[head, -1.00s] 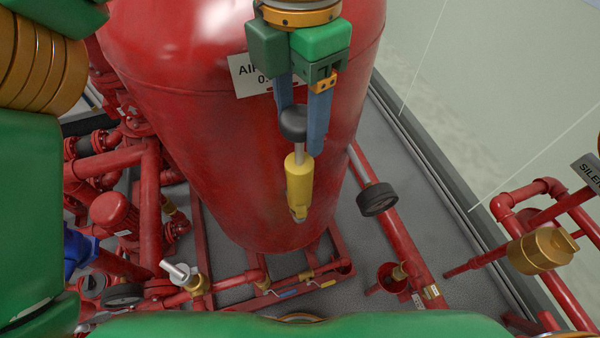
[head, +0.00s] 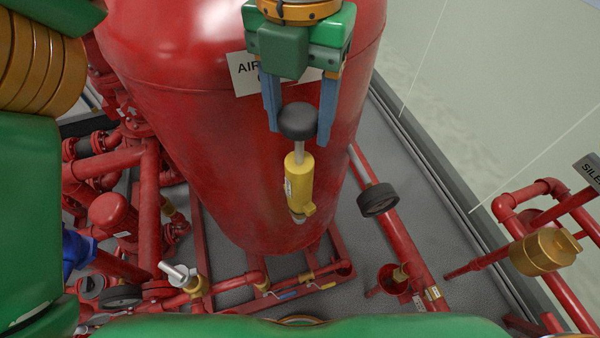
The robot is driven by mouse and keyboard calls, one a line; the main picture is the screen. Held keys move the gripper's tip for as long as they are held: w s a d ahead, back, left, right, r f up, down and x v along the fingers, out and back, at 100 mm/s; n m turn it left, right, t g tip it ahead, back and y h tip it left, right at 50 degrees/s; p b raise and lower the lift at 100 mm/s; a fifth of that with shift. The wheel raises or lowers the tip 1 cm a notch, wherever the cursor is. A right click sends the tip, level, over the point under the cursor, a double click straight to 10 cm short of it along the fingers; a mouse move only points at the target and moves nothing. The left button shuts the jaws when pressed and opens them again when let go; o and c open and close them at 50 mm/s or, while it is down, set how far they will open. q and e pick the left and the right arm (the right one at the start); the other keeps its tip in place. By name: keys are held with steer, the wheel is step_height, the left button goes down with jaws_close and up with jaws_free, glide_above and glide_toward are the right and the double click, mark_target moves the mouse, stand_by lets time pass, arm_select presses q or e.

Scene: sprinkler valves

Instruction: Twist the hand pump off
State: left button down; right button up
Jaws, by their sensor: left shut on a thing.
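The hand pump has a yellow body (head: 299,183), a thin metal rod and a round black knob (head: 297,121) at its top. It shows in front of the big red tank (head: 230,150), with its small yellow side outlet pointing right. My left gripper (head: 299,137) is above it, its two blue fingers shut on the black knob from either side. What the pump's lower end joins, if anything, cannot be made out. My right gripper is not in view.
A brass fitting (head: 544,250) is at the far right. Red pipes and valves crowd the left and bottom. Grey floor (head: 420,235) shows at the right.

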arm_select(q)
steer(key=shift+n, duration=1.1)
steer(key=shift+r+p, duration=3.1)
steer(key=shift+r, duration=0.2)
steer(key=shift+f, duration=0.15)
